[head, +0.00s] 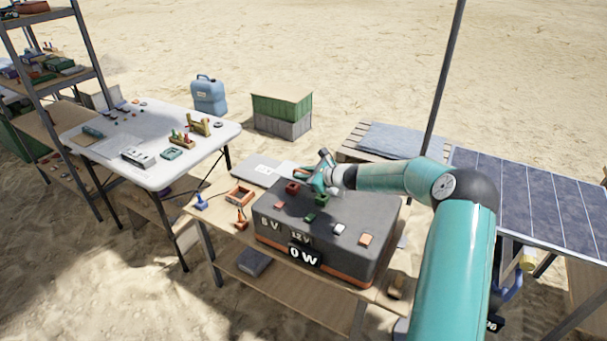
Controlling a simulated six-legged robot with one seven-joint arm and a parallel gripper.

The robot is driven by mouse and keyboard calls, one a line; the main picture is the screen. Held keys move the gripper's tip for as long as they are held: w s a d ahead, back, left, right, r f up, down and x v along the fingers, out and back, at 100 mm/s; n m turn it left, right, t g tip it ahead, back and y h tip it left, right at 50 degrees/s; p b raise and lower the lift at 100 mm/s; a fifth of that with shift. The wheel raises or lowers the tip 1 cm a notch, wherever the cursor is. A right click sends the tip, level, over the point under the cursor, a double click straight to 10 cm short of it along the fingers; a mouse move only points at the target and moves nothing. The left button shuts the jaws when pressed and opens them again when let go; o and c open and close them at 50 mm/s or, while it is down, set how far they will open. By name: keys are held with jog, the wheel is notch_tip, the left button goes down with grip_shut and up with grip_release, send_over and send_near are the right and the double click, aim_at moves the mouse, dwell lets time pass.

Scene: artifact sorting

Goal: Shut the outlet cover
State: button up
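A dark power box (342,238) with an orange base stands on the wooden bench. My gripper (304,175) is at the far edge of the box top, close to the red and green pieces. Its fingers are too small to tell open from shut or whether they touch anything.
On the bench (222,215), left of the box, are an orange tray (239,195), a blue plug (200,202) and an orange plug (241,219). A grey laptop-like slab (262,171) lies behind. A pole (443,80) and solar panel (540,195) stand at right.

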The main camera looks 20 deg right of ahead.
jog(key=v, duration=1.3)
jog(key=shift+s+d+r, duration=0.15)
jog(key=shift+s+d, duration=0.05)
jog(key=shift+s, duration=0.15)
jog(key=s+a+r+n+g+h, duration=0.2)
jog(key=s+a+r+n+g, duration=0.15)
jog(key=s+a+n, duration=0.35)
jog(key=s+a+r+n+g+h, duration=0.1)
jog(key=s+a+r+n+g, duration=0.25)
jog(key=s+a+n, duration=0.45)
jog(key=s+r+n+h, duration=0.2)
jog(key=s+r+n, duration=0.2)
jog(key=s, duration=0.8)
jog(key=s+r+n+t+h, duration=0.1)
jog(key=s+r+n+h, duration=0.2)
jog(key=s, duration=0.8)
jog(key=r+n, duration=0.1)
jog(key=n, duration=0.1)
jog(key=shift+s+a+n+t+h, duration=0.3)
jog(key=shift+s+n, duration=0.1)
